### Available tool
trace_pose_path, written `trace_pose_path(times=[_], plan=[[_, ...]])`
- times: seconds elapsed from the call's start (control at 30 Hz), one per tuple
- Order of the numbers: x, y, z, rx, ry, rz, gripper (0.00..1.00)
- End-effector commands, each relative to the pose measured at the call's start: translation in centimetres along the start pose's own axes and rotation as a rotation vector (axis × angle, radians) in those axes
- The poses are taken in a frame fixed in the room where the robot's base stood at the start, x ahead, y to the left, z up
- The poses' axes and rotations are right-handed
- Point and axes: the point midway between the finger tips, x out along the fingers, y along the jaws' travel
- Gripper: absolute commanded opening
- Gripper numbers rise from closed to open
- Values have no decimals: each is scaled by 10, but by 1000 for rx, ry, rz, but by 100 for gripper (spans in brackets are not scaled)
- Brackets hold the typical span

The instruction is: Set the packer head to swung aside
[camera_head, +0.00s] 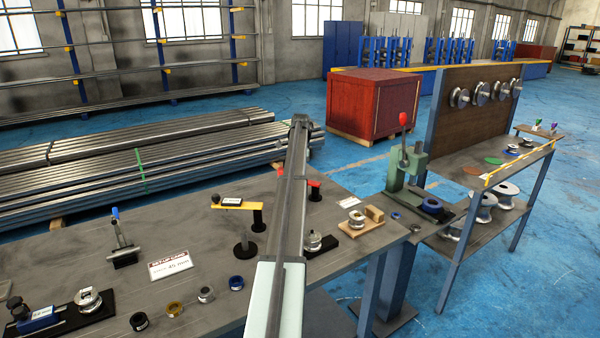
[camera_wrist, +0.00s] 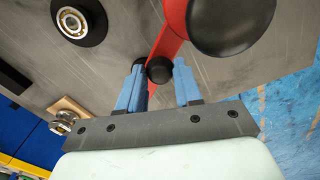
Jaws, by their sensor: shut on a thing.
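In the wrist view, the two blue fingers of my gripper (camera_wrist: 160,70) are shut on a small black knob at the end of a red arm (camera_wrist: 169,40). A large black rounded part (camera_wrist: 235,22) sits beside this arm. In the head view, part of the red arm (camera_head: 314,184) shows just right of my own arm, above a black post. My arm hides the rest of it and my gripper. I take the red arm to be the packer head; no readable label on it shows.
A yellow arm (camera_head: 232,204) on a black post stands left of my arm. A bearing on a black base (camera_head: 312,242) and a wooden block with metal rings (camera_head: 357,220) lie to the right. A sign (camera_head: 170,263) and several rings are at the front left. A green press (camera_head: 408,165) stands right.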

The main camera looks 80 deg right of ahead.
Motion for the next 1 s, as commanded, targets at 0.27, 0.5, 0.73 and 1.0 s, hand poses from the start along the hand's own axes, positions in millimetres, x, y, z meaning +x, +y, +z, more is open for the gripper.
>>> trace_pose_path(times=[0.27,0.5,0.73,1.0], plan=[[0,-4,-3,66,0,-1,0],[0,-4,-4,77,0,-2,0],[0,-5,-4,77,1,-3,36],[0,-4,-3,74,0,-1,60]])
